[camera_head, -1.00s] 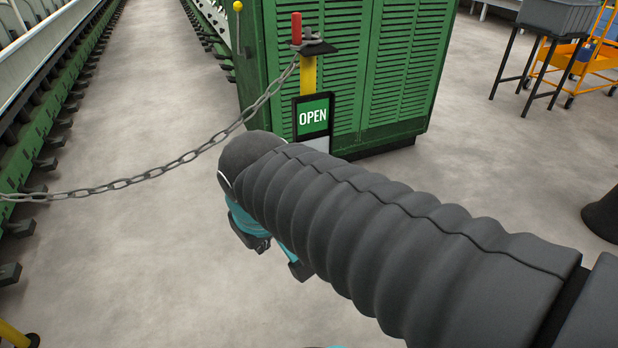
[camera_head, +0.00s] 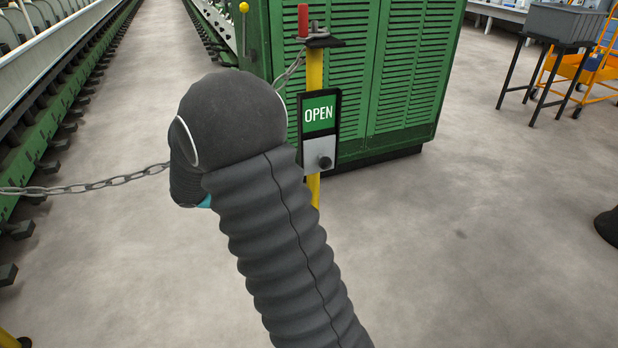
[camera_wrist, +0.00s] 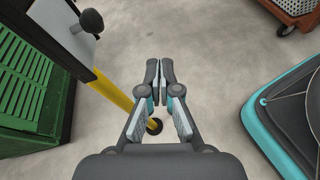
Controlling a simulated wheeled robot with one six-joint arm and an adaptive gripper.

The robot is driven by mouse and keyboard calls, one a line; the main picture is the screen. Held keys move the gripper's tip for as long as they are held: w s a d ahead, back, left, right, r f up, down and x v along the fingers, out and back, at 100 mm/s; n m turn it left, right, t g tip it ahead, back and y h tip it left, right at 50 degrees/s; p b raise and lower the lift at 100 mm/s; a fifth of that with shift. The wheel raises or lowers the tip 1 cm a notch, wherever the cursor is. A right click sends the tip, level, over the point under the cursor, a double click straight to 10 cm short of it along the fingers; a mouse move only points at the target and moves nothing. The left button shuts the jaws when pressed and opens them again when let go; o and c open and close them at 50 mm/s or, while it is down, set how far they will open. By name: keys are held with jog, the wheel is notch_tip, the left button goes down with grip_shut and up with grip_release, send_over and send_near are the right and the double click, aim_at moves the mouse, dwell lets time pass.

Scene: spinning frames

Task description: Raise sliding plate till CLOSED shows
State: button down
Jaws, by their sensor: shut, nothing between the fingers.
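The sign frame (camera_head: 337,98) on a yellow post (camera_head: 315,70) shows a green panel reading OPEN (camera_head: 319,114). Below the word is the grey sliding plate (camera_head: 312,148) with a dark round knob (camera_head: 325,162). In the wrist view the plate (camera_wrist: 62,22) and its knob (camera_wrist: 91,20) are at the upper left. My gripper (camera_wrist: 160,66) is shut and empty, with its fingertips together. It is to the right of the knob in that view and apart from it. In the head view my arm hides the gripper.
A chain (camera_head: 90,187) runs from the post top to the left. A green slatted cabinet (camera_head: 400,80) stands behind the post. A grey bin on a stand (camera_head: 562,22) and an orange cart (camera_head: 590,62) are at the right.

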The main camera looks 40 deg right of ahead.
jog(key=w+f+n+t+h+b, duration=0.1)
jog(key=w+f+n+h, duration=0.3)
jog(key=w+f, duration=0.2)
jog(key=shift+w+d+h, duration=0.4)
jog(key=shift+w, duration=0.2)
jog(key=shift+d+f, duration=0.1)
jog(key=shift+d, duration=0.05)
jog(key=s+d+r, duration=0.1)
jog(key=d+r, duration=0.1)
jog(key=d, duration=0.3)
jog(key=s+d+r+b, duration=0.1)
jog(key=d+r, duration=0.1)
jog(key=d, duration=0.3)
jog(key=shift+s+r, duration=0.2)
jog(key=shift+s, duration=0.05)
jog(key=shift+d, duration=0.1)
notch_tip(320, 180, up, 13)
jog(key=p, duration=1)
jog(key=shift+f, duration=0.15)
